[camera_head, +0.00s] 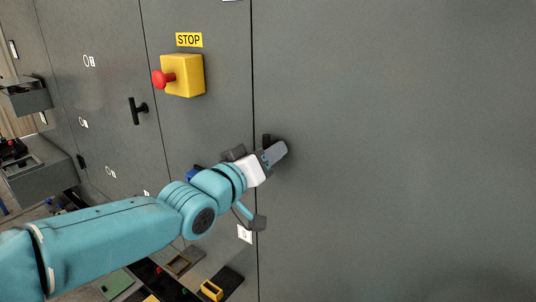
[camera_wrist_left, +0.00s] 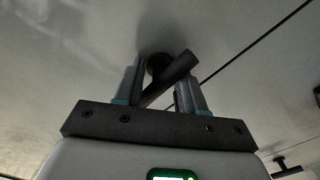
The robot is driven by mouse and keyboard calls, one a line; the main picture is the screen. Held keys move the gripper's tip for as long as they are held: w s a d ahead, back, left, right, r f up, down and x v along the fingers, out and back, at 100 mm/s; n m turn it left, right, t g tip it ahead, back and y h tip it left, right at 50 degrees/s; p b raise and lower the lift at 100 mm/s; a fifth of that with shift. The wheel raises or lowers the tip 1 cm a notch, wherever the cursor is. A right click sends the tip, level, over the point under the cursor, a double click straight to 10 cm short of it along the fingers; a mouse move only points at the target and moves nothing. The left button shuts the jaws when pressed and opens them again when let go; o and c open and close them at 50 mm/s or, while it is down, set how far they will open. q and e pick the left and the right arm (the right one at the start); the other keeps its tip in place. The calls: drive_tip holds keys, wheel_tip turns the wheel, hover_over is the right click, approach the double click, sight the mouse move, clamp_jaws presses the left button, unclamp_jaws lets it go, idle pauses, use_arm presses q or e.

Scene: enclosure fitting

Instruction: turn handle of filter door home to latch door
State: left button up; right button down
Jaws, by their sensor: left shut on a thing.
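The filter door handle (camera_head: 267,140) is a short black bar on a grey door panel (camera_head: 400,150), just right of a dark vertical seam. My left gripper (camera_head: 275,153) is at this handle and hides most of it in the head view. In the left wrist view the handle (camera_wrist_left: 172,75) lies slantwise between the two fingers of my left gripper (camera_wrist_left: 160,78), which is shut on it. The bar runs from lower left to upper right there, with its round base behind it. The panel looks flush with its neighbour at the seam. My right gripper is not in view.
A yellow box (camera_head: 188,75) with a red stop button (camera_head: 161,79) sticks out left of the seam. A second black handle (camera_head: 139,110) is on another panel further left. Trays and a yellow part (camera_head: 211,290) lie below. The wall right of the handle is bare.

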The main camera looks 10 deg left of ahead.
use_arm(q)
drive_tip(key=o, duration=0.4)
drive_tip(key=n, duration=0.4)
drive_tip(key=shift+c, duration=0.2)
drive_tip(key=shift+o, duration=1)
drive_tip(key=shift+f+n, duration=0.15)
drive_tip(key=shift+n, duration=0.55)
drive_tip(key=shift+f, duration=0.1)
drive_tip(key=o, duration=1)
drive_tip(key=v, duration=1.6)
drive_tip(key=shift+b, duration=0.3)
